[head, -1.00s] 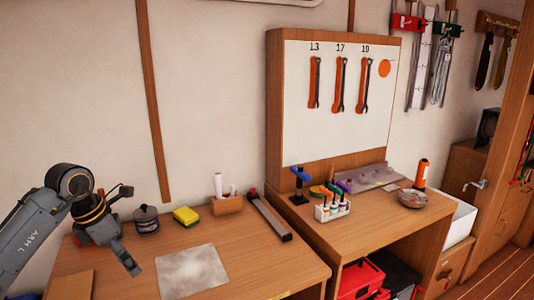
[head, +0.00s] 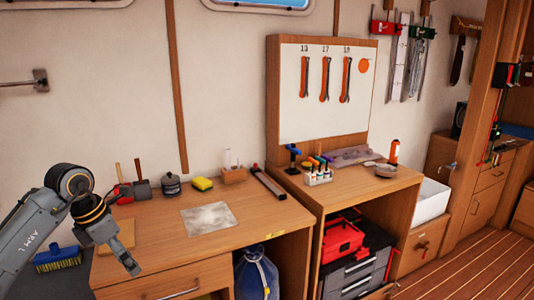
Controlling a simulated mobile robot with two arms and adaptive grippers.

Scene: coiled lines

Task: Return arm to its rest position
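My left arm comes in from the left edge, marked "ARM L". Its gripper (head: 125,258) hangs angled down over the front left part of the wooden bench (head: 235,228), near a flat tan board (head: 122,238). I see nothing held in it, but its fingers are too small and overlapped to tell whether they are open or shut. My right arm and gripper are not in view.
A blue brush (head: 58,257) lies left of the bench. A wrench board (head: 325,92) stands behind the right bench. Wooden floor is clear at right.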

